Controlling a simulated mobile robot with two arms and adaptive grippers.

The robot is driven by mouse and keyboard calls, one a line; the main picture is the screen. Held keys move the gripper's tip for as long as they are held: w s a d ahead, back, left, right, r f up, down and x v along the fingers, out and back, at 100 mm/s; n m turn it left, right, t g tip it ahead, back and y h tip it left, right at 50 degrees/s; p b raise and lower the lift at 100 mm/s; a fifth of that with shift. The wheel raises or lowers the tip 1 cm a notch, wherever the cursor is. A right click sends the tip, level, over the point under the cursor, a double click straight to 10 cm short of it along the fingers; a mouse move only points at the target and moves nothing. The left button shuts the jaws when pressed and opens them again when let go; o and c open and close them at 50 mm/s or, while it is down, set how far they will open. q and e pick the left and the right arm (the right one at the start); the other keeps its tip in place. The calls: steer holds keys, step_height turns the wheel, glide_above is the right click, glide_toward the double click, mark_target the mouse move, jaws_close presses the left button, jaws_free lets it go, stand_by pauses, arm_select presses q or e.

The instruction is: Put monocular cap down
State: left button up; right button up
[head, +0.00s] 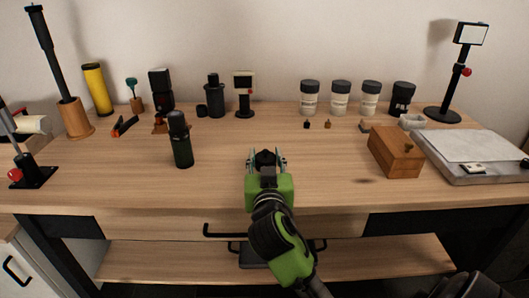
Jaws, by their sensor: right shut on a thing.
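My right gripper (266,157) reaches in from the bottom, over the front middle of the wooden table (330,180). It is shut on a small black rounded thing, which looks like the monocular cap (265,158); the fingers and gripper body hide part of it. I cannot tell whether the cap touches the table. A dark green cylinder with a black top (181,140), possibly the monocular, stands upright to the left of the gripper. My left gripper is not in view.
A wooden box (396,152) and a grey tray with paper (475,157) are at right. White jars with dark lids (340,97) stand at the back. A black cylinder (214,96) and a small stand (244,94) are back left. The table around the gripper is clear.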

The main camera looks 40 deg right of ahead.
steer(key=shift+s+a+r, duration=0.1)
steer(key=shift+a, duration=0.05)
steer(key=o, duration=0.4)
steer(key=shift+f, duration=0.2)
steer(key=o, duration=0.4)
steer(key=shift+o, duration=0.2)
steer(key=shift+r, duration=0.15)
